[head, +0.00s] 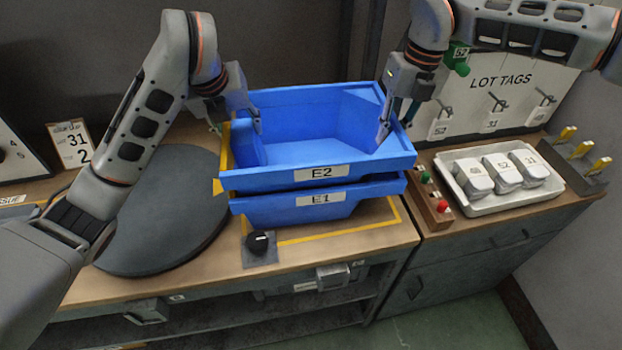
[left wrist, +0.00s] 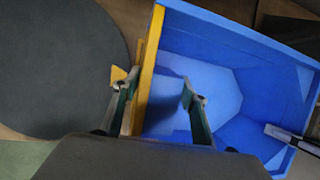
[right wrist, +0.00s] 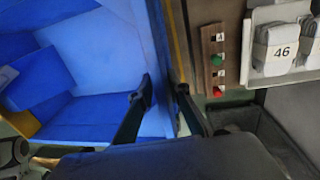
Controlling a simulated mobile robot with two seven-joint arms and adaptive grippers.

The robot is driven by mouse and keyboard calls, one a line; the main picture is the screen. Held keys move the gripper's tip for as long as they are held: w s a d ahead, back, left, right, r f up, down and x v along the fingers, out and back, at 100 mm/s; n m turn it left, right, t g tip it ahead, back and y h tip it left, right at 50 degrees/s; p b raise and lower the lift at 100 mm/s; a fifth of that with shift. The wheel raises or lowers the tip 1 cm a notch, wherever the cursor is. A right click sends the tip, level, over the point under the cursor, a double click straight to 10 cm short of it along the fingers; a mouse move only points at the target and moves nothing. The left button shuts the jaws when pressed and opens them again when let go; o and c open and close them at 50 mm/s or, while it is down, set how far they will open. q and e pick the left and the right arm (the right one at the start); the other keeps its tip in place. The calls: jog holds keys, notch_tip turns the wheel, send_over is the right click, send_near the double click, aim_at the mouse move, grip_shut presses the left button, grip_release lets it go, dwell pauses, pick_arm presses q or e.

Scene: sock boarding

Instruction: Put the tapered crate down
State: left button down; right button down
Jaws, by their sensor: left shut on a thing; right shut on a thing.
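The blue tapered crate labelled E2 (head: 320,173) is directly above a second blue crate labelled E1 (head: 320,199). E2 looks level and empty, and its left side carries a yellow strip (left wrist: 149,70). I cannot tell whether E2 rests fully in E1 or hangs slightly above it. My left gripper (head: 238,126) is shut on E2's left wall, one finger inside and one outside. My right gripper (head: 397,124) is shut on E2's right wall in the same way. Most of E1 is hidden under E2.
E1 stands inside a yellow outline (head: 340,232) on the wooden bench. A dark round turntable (head: 165,225) is at the left, and a black knob (head: 258,243) is in front. A button box (head: 434,200) and a white tray (head: 480,207) with several labelled bundles are close at the right.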

pick_arm(q)
jog(key=shift+w+a+f, duration=0.2)
jog(key=shift+a+f, duration=0.05)
jog(key=shift+f, duration=0.15)
pick_arm(e)
jog(key=shift+d+f, duration=0.15)
jog(key=shift+f, duration=0.5)
pick_arm(q)
jog(key=c, duration=1.4)
grip_release()
jog(key=shift+f, duration=0.1)
jog(key=shift+c, duration=0.2)
pick_arm(e)
jog(key=c, duration=2.2)
grip_release()
pick_arm(q)
jog(key=shift+o, duration=1.3)
pick_arm(e)
jog(key=o, duration=0.3)
pick_arm(q)
jog(key=shift+s+d, duration=0.1)
jog(key=shift+s, duration=0.05)
jog(key=shift+d, duration=0.1)
